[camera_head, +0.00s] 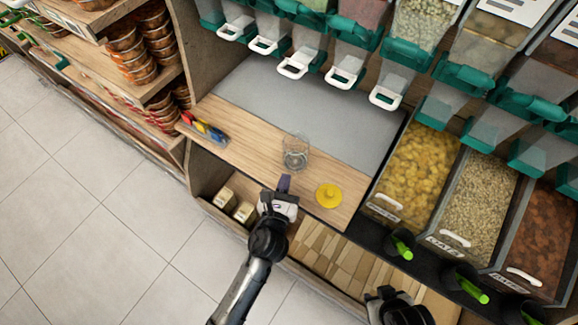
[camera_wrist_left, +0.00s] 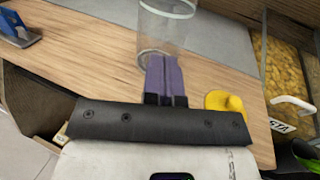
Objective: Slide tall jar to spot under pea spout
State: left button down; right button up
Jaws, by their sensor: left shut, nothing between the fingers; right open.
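The tall jar (camera_head: 296,150) is clear glass and stands upright on the wooden front strip of the counter (camera_head: 240,130). In the left wrist view the jar (camera_wrist_left: 168,28) is just beyond the purple fingertips. My left gripper (camera_head: 283,184) is shut and empty at the jar's near side; in the left wrist view its fingers (camera_wrist_left: 164,78) overlap the jar's base, and I cannot tell whether they touch. Bins with white-handled spouts hang above the counter's back; one bin (camera_head: 418,22) holds pale green, pea-like pieces. My right gripper (camera_head: 387,293) is open at the bottom edge, its fingers hardly visible.
A yellow lid (camera_head: 328,195) lies right of the jar. Coloured markers or clips (camera_head: 205,128) lie at the counter's left end. The grey mat (camera_head: 300,105) behind the jar is clear. Open food bins (camera_head: 415,160) stand on the right, with green-handled scoops (camera_head: 402,247) before them.

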aim_at(291, 159)
pick_arm(q)
jog(key=shift+b+x, duration=0.65)
jog(key=shift+x, duration=1.8)
pick_arm(e)
jog(key=shift+a+f, duration=0.15)
jog(key=shift+f, duration=0.65)
